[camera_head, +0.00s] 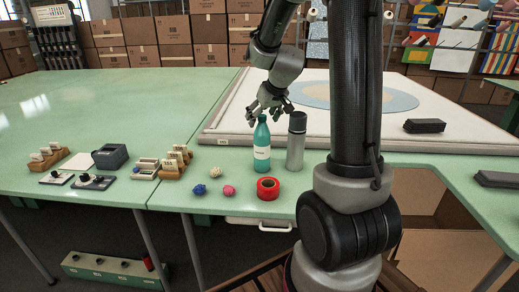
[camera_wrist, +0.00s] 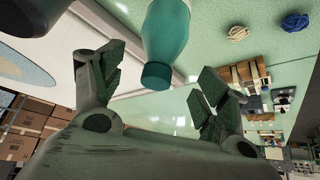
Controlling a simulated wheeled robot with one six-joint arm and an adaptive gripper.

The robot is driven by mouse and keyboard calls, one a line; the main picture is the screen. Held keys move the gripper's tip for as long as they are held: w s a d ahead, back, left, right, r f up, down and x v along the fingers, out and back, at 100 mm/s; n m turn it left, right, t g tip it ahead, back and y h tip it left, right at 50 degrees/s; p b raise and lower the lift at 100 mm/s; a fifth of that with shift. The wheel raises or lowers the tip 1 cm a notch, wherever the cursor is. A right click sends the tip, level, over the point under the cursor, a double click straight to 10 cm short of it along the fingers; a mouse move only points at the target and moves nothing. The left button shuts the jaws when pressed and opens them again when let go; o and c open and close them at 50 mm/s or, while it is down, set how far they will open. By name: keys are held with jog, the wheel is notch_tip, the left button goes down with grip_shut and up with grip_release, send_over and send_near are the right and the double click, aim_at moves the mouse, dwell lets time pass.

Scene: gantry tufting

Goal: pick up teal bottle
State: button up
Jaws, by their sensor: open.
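The teal bottle (camera_head: 262,146) stands upright on the green table, with a white label and a darker teal cap. In the wrist view the bottle (camera_wrist: 166,40) shows between and beyond the two open fingers, cap toward my gripper. My gripper (camera_head: 267,106) is open and empty, right at the bottle's cap in the head view. Its spread fingers also show in the wrist view (camera_wrist: 157,92). I cannot tell whether a finger touches the bottle.
A grey bottle with a dark cap (camera_head: 296,141) stands close to the right of the teal one. A red tape roll (camera_head: 268,188) and small yarn balls (camera_head: 215,171) lie in front. A white raised board (camera_head: 225,122) is behind. Wooden racks (camera_head: 173,164) stand left.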

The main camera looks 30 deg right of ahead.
aim_at(259, 124)
jog(key=x, duration=0.5)
jog(key=shift+w+d, duration=0.15)
jog(key=shift+d, duration=0.05)
grip_shut()
